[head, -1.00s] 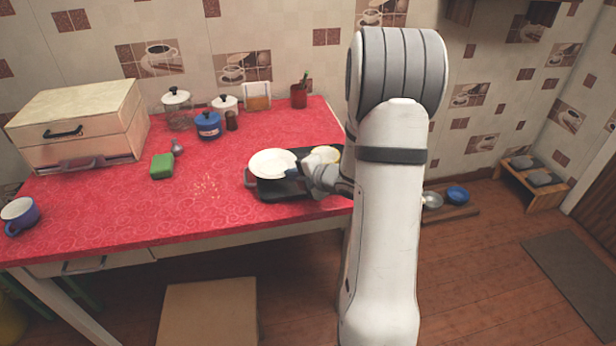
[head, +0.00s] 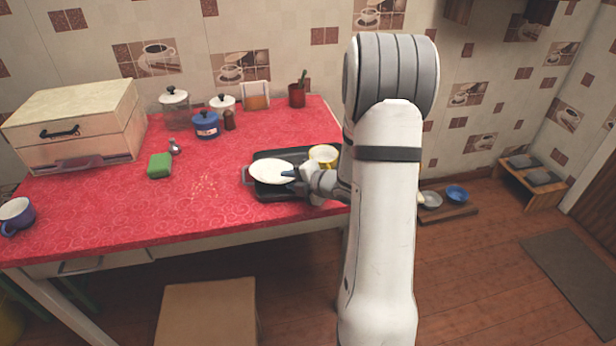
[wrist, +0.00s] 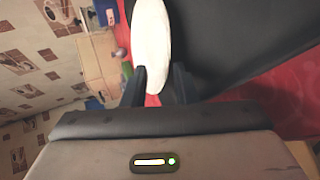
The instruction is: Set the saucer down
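The white saucer (head: 270,171) is over the left part of the black tray (head: 262,193) on the red counter. My gripper (head: 291,173) is at the saucer's right edge. In the wrist view the saucer (wrist: 151,35) shows narrow, with its near edge between the two dark fingers of my gripper (wrist: 157,84), which are closed on its rim. The dark tray (wrist: 215,40) fills the right of that view. Whether the saucer's underside touches the tray cannot be told.
A yellow-and-white cup (head: 323,156) is on the tray's right part, close to my wrist. A green sponge (head: 160,165) and a blue pot (head: 206,125) are on the counter left of the tray.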

